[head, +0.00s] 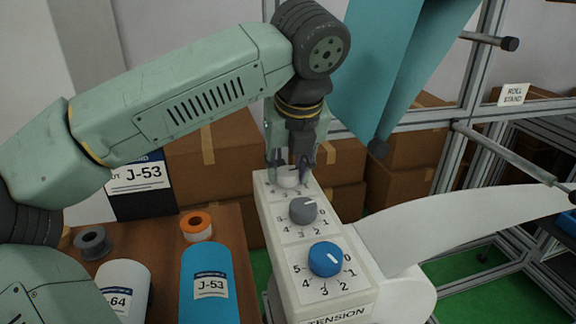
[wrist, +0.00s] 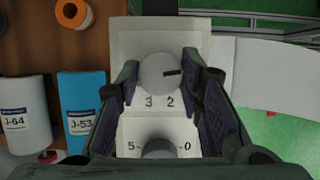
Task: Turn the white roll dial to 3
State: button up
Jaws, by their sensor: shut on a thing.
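The white dial (head: 289,179) is the farthest of three dials on a cream control box (head: 273,208). My gripper (head: 289,168) points down over it, shut on it with one finger on each side. In the wrist view the white dial (wrist: 155,73) sits between the fingers. Its dark pointer mark points right, about level, toward the 0 side of the scale. The printed 3 and 2 show below the dial; its other numbers are hidden by the fingers.
A grey dial (head: 303,210) and a blue dial (head: 325,259) sit nearer on the box. A white sheet (head: 460,225) runs off to the right. Blue and white rolls and tape stand on the brown table (head: 232,240) at left. Cardboard boxes (head: 215,150) stand behind.

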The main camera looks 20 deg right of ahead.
jog(key=shift+c, duration=1)
jog(key=m+h+b, duration=0.1)
jog(key=m, duration=0.3)
jog(key=shift+a+m+h+b, duration=0.15)
jog(key=shift+m+h+b, duration=0.15)
jog(key=shift+h+b, duration=0.1)
jog(key=m+g+h, duration=0.1)
jog(key=m, duration=0.2)
jog(key=m+h, duration=0.1)
jog(key=m, duration=0.2)
jog(key=shift+w+a+r+g+p, duration=0.1)
jog(key=shift+w+g+p, duration=0.05)
jog(key=shift+g+p, duration=0.25)
jog(key=m+g+p, duration=0.1)
jog(key=m, duration=0.2)
jog(key=m+g+p, duration=0.1)
jog(key=m, duration=0.2)
jog(key=shift+w+m+h, duration=0.15)
jog(key=shift+m+h, duration=0.25)
jog(key=m+g+p, duration=0.1)
jog(key=m, duration=0.2)
jog(key=m+g+p, duration=0.1)
jog(key=m, duration=0.2)
jog(key=shift+w+g+y+p, duration=0.1)
jog(key=shift+g+y+p, duration=0.25)
jog(key=shift+g+y, duration=0.05)
jog(key=shift+m, duration=0.3)
